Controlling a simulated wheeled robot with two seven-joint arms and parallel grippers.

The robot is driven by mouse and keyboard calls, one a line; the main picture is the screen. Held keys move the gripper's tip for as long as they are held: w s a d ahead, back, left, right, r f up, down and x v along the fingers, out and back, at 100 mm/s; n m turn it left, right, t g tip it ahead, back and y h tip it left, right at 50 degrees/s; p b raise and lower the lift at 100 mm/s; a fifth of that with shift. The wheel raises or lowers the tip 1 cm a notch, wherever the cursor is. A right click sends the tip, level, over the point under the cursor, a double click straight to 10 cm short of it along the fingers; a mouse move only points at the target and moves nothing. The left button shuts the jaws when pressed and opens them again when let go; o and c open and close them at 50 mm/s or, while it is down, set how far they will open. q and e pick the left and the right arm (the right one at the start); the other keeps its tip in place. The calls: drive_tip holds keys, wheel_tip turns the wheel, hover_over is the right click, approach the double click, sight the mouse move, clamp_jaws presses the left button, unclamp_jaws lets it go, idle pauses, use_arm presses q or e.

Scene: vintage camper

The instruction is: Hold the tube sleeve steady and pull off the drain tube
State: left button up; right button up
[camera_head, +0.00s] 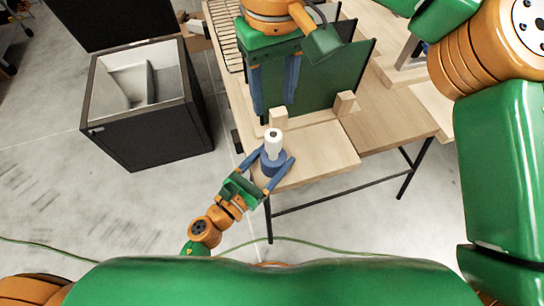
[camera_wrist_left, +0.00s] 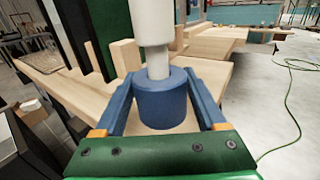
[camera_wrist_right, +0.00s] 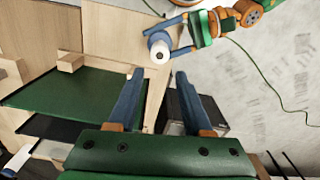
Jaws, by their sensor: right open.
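The tube sleeve (camera_head: 272,162) is a thick blue cylinder standing upright near the front corner of the wooden table. The white drain tube (camera_head: 273,142) rises from its top. In the left wrist view the sleeve (camera_wrist_left: 162,102) sits between the fingers of my left gripper (camera_head: 275,160), very close to both; contact is unclear. The tube (camera_wrist_left: 155,30) runs out of the top of that view. My right gripper (camera_head: 272,110) is open and empty, its fingers pointing down behind the tube. In the right wrist view the tube's end (camera_wrist_right: 160,52) faces me, beyond the fingertips.
A dark green panel (camera_head: 325,80) stands on the table right beside my right gripper, with small wooden blocks (camera_head: 346,103) near it. A black open-topped box (camera_head: 150,110) stands on the floor at left. The table's right part (camera_head: 395,120) is clear.

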sight(273, 134)
use_arm(q)
drive_tip(key=c, duration=0.7)
use_arm(e)
drive_tip(key=o, duration=0.3)
wheel_tip(273, 134, down, 4)
drive_tip(key=shift+r+m, duration=0.15)
drive_tip(key=shift+m, duration=0.65)
wheel_tip(273, 134, down, 8)
drive_tip(key=shift+r, duration=0.1)
clamp_jaws()
drive_tip(key=shift+r, duration=0.1)
drive_tip(key=shift+r, duration=1.4)
